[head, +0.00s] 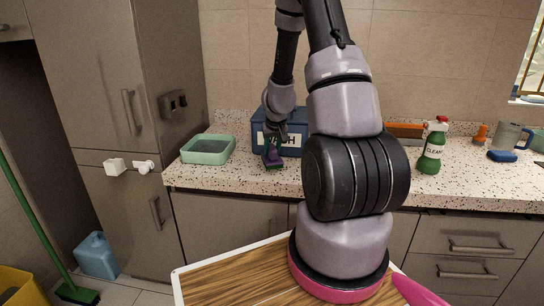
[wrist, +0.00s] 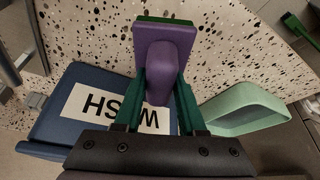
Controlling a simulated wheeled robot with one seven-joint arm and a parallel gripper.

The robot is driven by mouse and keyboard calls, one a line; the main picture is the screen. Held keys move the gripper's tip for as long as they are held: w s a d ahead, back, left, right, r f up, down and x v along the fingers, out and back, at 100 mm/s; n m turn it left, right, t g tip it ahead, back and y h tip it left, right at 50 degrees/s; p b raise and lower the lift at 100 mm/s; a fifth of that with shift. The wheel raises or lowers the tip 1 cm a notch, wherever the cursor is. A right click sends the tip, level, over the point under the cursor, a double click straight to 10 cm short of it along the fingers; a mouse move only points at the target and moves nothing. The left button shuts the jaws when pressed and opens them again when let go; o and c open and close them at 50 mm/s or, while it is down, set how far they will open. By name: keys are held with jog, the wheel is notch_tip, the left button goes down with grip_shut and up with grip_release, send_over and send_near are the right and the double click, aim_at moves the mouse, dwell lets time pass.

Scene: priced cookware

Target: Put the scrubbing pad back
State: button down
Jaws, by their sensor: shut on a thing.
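The scrubbing pad (head: 273,160) has a purple handle and a green underside. My gripper (head: 270,142) points down and is shut on its handle, in front of a blue box marked WASH (head: 262,118). In the wrist view the scrubbing pad (wrist: 165,50) sits between the green fingers of my gripper (wrist: 160,85), its green side facing away. I cannot tell whether the pad touches the speckled counter (head: 235,178) or hangs just above it. A pale green tray (head: 207,158) stands left of the pad and appears empty; it also shows in the wrist view (wrist: 245,122).
My arm hides part of the counter and of the blue box. A wooden-topped surface (head: 235,278) lies in front, below the counter.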

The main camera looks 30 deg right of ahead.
jog(key=shift+f, duration=1.25)
jog(key=shift+f, duration=0.1)
jog(key=c, duration=0.5)
grip_release()
jog(key=s+a+r+t+y, duration=0.1)
jog(key=s+a+r, duration=0.3)
jog(key=r, duration=0.7)
jog(key=s+a+r+y, duration=0.2)
jog(key=s+a+r, duration=0.2)
jog(key=r, duration=0.7)
jog(key=s+a+r+m+t, duration=0.1)
jog(key=s+a+r, duration=0.2)
jog(key=s+r, duration=0.4)
jog(key=s+a+r, duration=0.4)
jog(key=s+r, duration=0.3)
jog(key=s, duration=0.5)
jog(key=shift+a+r+m+t, duration=0.25)
jog(key=shift+m+t, duration=0.15)
